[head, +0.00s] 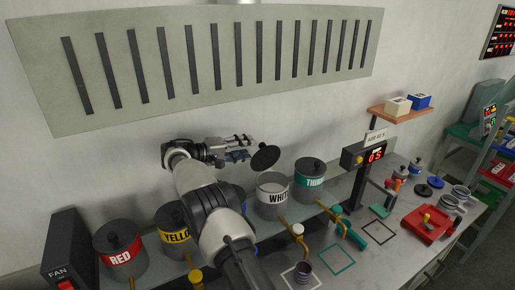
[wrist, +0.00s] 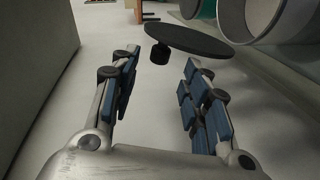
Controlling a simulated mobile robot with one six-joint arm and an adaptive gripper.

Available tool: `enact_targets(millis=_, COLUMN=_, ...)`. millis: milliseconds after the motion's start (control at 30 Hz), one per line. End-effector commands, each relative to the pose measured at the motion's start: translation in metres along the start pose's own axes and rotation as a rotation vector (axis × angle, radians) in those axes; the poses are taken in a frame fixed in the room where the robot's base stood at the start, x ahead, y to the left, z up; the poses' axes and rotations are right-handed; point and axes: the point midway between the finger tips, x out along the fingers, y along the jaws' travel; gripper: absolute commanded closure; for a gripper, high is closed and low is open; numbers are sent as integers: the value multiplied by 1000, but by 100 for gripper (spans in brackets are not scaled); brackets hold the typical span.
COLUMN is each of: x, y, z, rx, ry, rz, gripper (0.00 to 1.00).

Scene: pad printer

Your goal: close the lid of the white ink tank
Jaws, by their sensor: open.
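The white ink tank (head: 272,200) stands in the row on the bench, its top open with pale ink showing. Its dark round lid (head: 265,158) is tilted up above the rim at the back left. In the wrist view the lid (wrist: 195,38) shows as a dark disc with a black knob (wrist: 160,54) on the side toward me. My gripper (head: 246,147) is open and empty, just left of the lid in the head view. In the wrist view my gripper (wrist: 158,70) has the knob ahead, near the gap between its fingertips, with no clear contact. The lid's hinge is hidden.
The green-labelled tank (head: 311,178) stands right of the white one, lid on. The yellow tank (head: 174,233) and red tank (head: 120,252) stand left, lids on. A grey hood (head: 200,70) hangs above. Brass taps (head: 298,230) stick out in front. My arm hides part of the row.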

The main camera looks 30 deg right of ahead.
Motion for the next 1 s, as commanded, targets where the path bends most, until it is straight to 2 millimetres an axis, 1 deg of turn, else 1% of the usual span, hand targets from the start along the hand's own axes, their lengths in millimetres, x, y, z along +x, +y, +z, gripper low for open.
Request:
enact_targets(millis=33, x=12, y=0, z=1, rx=0, ry=-3, rz=1, gripper=57)
enact_targets(millis=100, x=25, y=0, z=1, rx=0, ry=-2, rz=1, gripper=57)
enact_targets(millis=200, x=40, y=0, z=0, rx=0, ry=-1, rz=1, gripper=57)
enact_targets(millis=333, x=52, y=0, z=0, rx=1, ry=0, rz=0, gripper=57)
enact_targets(millis=467, x=57, y=0, z=0, rx=0, ry=1, rz=0, gripper=57)
enact_targets(millis=700, x=58, y=0, z=0, rx=-1, ry=1, rz=0, gripper=57)
enact_targets(millis=1000, x=57, y=0, z=0, rx=-1, ry=1, rz=0, gripper=77)
